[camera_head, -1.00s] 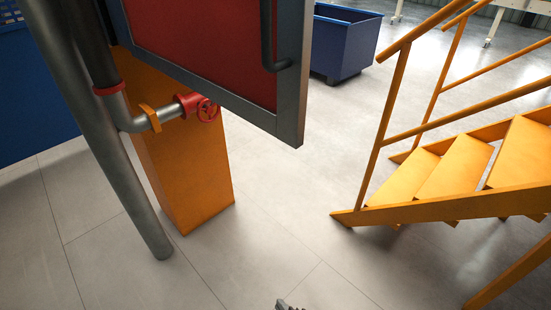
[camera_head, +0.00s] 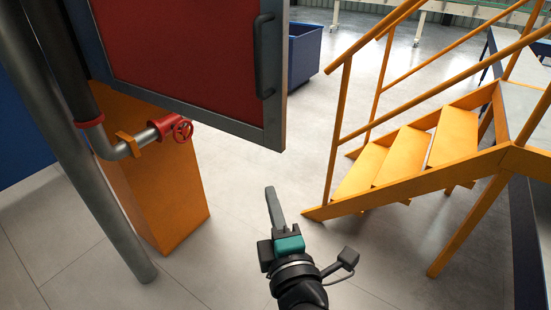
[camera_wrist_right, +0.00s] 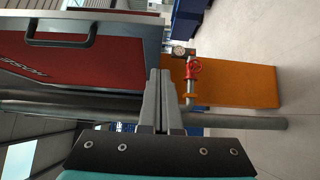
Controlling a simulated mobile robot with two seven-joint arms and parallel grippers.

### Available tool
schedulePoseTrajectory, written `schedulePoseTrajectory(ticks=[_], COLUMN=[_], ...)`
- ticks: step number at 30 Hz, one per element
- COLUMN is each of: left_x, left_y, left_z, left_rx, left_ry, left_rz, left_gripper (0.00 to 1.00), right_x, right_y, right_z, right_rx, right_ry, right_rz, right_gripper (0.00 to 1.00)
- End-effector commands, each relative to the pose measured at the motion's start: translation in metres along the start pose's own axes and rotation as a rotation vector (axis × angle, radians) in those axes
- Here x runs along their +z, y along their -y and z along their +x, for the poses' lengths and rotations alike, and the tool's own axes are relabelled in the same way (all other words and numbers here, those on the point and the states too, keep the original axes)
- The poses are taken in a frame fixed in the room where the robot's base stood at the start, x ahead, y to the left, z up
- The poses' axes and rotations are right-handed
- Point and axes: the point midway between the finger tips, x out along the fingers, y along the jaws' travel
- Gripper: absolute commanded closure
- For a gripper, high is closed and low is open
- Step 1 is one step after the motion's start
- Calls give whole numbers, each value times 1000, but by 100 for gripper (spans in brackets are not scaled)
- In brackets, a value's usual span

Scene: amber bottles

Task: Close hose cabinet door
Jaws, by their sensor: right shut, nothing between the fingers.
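The hose cabinet door (camera_head: 180,45) is a red panel in a grey frame, at the top left of the head view. Its dark bar handle (camera_head: 264,55) is near the right edge. The door (camera_wrist_right: 60,68) and handle (camera_wrist_right: 60,34) also show in the wrist view, with part of some lettering. How far the door stands open is unclear. My right gripper (camera_head: 270,195) is shut and empty, below the door's lower right corner in the head view and apart from the handle. Its fingers (camera_wrist_right: 160,78) are together in the wrist view. My left gripper is out of view.
An orange post (camera_head: 160,190) with a pipe and red valve wheel (camera_head: 182,130) stands below the door. A grey pole (camera_head: 75,150) is left of it. Orange stairs (camera_head: 400,155) with railings stand at right. A blue bin (camera_head: 304,55) is behind. Floor between is clear.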

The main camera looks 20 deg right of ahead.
Motion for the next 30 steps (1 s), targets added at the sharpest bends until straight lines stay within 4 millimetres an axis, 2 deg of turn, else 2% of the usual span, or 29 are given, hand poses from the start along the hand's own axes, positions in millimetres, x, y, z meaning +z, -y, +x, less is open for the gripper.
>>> schedulePoseTrajectory(ticks=[16, 18, 24, 30], left_x=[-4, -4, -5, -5], left_y=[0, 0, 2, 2], left_z=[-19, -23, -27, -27], left_rx=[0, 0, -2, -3], left_ry=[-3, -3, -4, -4], left_rz=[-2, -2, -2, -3], left_gripper=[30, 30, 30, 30], right_x=[0, 11, 25, 29], right_y=[-2, -1, 0, 0], right_z=[86, 94, 108, 111], right_rx=[1, -1, -1, -2], right_ry=[1, 1, 0, 0], right_rz=[1, -4, 0, 2], right_gripper=[100, 100, 100, 100])
